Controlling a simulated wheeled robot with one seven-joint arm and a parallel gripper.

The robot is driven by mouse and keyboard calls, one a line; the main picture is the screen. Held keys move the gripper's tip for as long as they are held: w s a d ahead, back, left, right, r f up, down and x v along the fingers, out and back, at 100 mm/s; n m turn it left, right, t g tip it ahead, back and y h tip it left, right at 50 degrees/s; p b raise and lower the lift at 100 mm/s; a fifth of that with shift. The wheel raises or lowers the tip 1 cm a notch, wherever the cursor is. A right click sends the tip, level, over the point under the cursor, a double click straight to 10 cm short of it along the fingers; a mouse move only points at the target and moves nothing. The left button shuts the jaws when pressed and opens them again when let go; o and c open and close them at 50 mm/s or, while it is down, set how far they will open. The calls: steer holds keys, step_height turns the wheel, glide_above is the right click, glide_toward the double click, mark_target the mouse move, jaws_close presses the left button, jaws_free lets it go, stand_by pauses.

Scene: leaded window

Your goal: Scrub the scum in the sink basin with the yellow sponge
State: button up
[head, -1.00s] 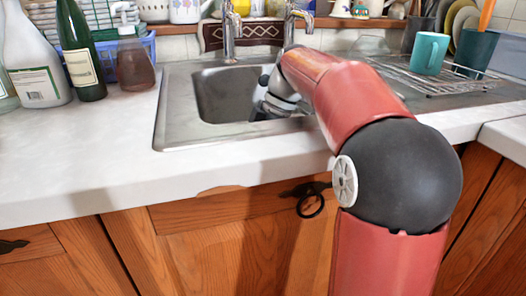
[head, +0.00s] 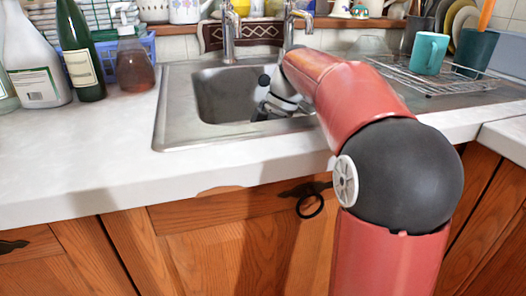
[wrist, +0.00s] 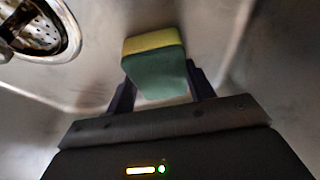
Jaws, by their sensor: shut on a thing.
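The yellow sponge (wrist: 152,40) has a yellow layer and a thick green layer. In the wrist view my gripper (wrist: 160,92) is shut on it, one dark finger on each side. The sponge sticks out beyond the fingers inside the metal sink basin (head: 222,97). In the head view my arm reaches down into the basin, and the fingers and sponge are hidden there. The basin surface in the wrist view (wrist: 225,25) is grey and blurred with faint darker smudges. I cannot tell which marks are scum, or whether the sponge touches the metal.
A round drain (wrist: 40,30) lies at upper left in the wrist view. Two taps (head: 230,35) stand behind the basin. A wire rack with a teal mug (head: 430,54) is at right. Bottles (head: 82,55) and a soap dispenser (head: 134,62) stand at left. The front-left counter is clear.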

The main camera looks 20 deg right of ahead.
steer(key=shift+a, duration=0.6)
steer(key=shift+d+r, duration=0.1)
steer(key=shift+d, duration=0.4)
steer(key=shift+w+p, duration=0.45)
steer(key=shift+w, duration=0.1)
steer(key=shift+s+f+b, duration=0.25)
steer(key=shift+s+b, duration=0.4)
steer(key=shift+s, duration=0.45)
steer(key=shift+w+r+p, duration=0.2)
steer(key=shift+w+p, duration=0.4)
steer(key=shift+w, duration=0.5)
steer(key=shift+s+b, duration=0.45)
steer(key=shift+s, duration=0.65)
steer(key=shift+w+f+p, duration=0.15)
steer(key=shift+w+p, duration=0.15)
steer(key=shift+w, duration=0.3)
